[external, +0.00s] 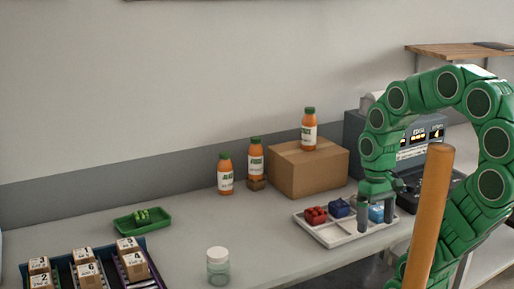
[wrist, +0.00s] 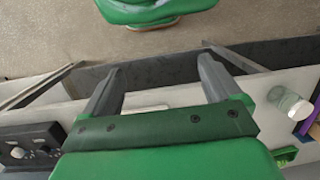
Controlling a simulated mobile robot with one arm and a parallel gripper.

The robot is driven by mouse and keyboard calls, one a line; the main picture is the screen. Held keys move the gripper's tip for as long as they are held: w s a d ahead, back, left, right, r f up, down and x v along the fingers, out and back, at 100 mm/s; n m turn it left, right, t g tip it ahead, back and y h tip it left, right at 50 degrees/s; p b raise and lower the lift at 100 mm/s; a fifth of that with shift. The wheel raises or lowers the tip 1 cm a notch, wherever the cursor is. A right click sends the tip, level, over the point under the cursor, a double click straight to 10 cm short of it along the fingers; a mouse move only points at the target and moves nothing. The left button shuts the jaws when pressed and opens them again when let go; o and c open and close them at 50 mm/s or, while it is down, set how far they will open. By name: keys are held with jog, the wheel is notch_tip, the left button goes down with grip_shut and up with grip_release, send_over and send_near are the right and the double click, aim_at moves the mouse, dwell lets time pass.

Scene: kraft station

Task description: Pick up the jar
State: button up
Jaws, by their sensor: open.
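The jar (external: 218,268) is a small clear, greenish container with a white lid. It stands upright on the near part of the counter in the external view. It also shows at the right in the wrist view (wrist: 288,104), outside the space between the fingers. My gripper (external: 376,218) is at the right in the external view, over or near the divided tray and well apart from the jar. In the wrist view its two dark fingers (wrist: 158,72) are spread, with no object held between them.
A white divided tray (external: 327,238) with red and blue items lies by my gripper. A cardboard box (external: 300,172) and orange bottles (external: 225,175) stand behind. A green tray (external: 128,226) and a rack of numbered blocks (external: 60,284) are left. Counter around the jar is clear.

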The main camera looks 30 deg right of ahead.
jog(key=w+a+f+m+g+y, duration=0.1)
jog(key=w+a+y, duration=0.1)
jog(key=a, duration=0.3)
jog(key=w+a+f+m+y, duration=0.2)
jog(key=w+a, duration=0.1)
jog(key=a, duration=0.3)
jog(key=m+t+y, duration=0.3)
jog(key=m+y, duration=0.6)
jog(key=m, duration=0.6)
send_near(226, 250)
jog(key=x, duration=0.5)
jog(key=shift+x, duration=3.9)
jog(key=shift+f, duration=0.1)
jog(key=c, duration=1.2)
